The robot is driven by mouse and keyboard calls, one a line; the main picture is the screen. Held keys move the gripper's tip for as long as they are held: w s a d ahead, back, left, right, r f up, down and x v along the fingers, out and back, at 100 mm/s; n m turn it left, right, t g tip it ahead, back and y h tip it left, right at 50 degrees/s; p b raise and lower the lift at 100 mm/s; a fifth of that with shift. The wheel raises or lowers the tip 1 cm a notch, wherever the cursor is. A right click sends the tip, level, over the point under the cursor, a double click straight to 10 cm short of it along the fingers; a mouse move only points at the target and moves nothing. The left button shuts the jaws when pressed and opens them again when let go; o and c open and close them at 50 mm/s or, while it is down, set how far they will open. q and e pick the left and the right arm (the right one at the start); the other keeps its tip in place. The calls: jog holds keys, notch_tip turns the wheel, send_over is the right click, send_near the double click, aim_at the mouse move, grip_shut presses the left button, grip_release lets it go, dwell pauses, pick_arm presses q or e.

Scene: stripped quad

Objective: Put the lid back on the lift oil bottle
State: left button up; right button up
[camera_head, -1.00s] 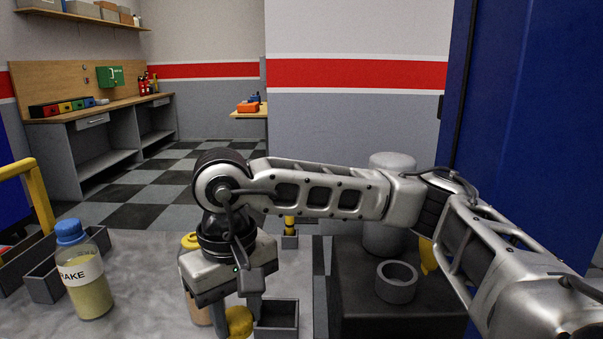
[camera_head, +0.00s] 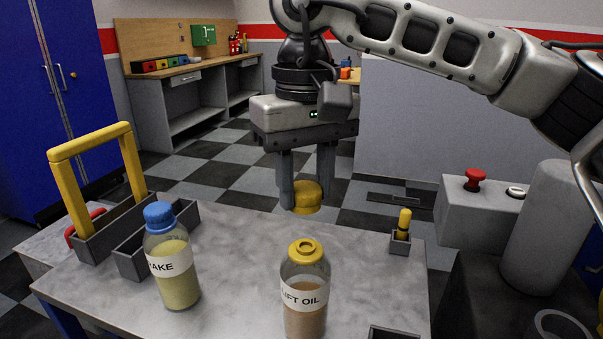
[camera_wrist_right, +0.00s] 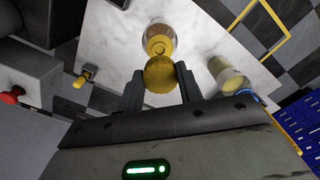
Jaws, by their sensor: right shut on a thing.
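The lift oil bottle (camera_head: 305,299) stands upright on the grey table, with a yellow ring and a dark opening at its top. My right gripper (camera_head: 307,197) is shut on the yellow lid (camera_head: 306,199). It holds the lid in the air, above the table and, in the head view, straight above the bottle's mouth in the picture. In the right wrist view the lid (camera_wrist_right: 160,74) sits between the fingertips, and the bottle (camera_wrist_right: 158,42) shows just beyond it, partly covered by the lid. The lid and bottle are apart. My left gripper is not in view.
A brake bottle (camera_head: 174,268) with a blue cap stands left of the lift oil bottle. A yellow-handled toolbox (camera_head: 113,230) stands at the table's left. A small grey holder with a yellow-topped item (camera_head: 402,236) is at the right. A grey box has a red button (camera_head: 475,179).

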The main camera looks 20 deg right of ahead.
aim_at(306, 250)
jog(key=shift+s+f+b, duration=0.2)
jog(key=shift+f+b, duration=0.3)
jog(key=shift+f, duration=0.15)
notch_tip(306, 250, down, 3)
jog(key=b, duration=0.2)
jog(key=shift+f+b, duration=0.2)
jog(key=shift+b, duration=0.2)
jog(key=shift+f+b, duration=0.35)
jog(key=shift+f, duration=0.2)
jog(key=shift+w+f, duration=0.1)
jog(key=shift+f, duration=0.05)
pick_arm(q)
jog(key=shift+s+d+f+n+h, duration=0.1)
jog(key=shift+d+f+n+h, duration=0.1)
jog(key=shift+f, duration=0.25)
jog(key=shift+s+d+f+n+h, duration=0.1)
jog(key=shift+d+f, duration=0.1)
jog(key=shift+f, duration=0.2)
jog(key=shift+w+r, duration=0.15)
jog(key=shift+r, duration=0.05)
pick_arm(e)
jog(key=shift+f, duration=0.15)
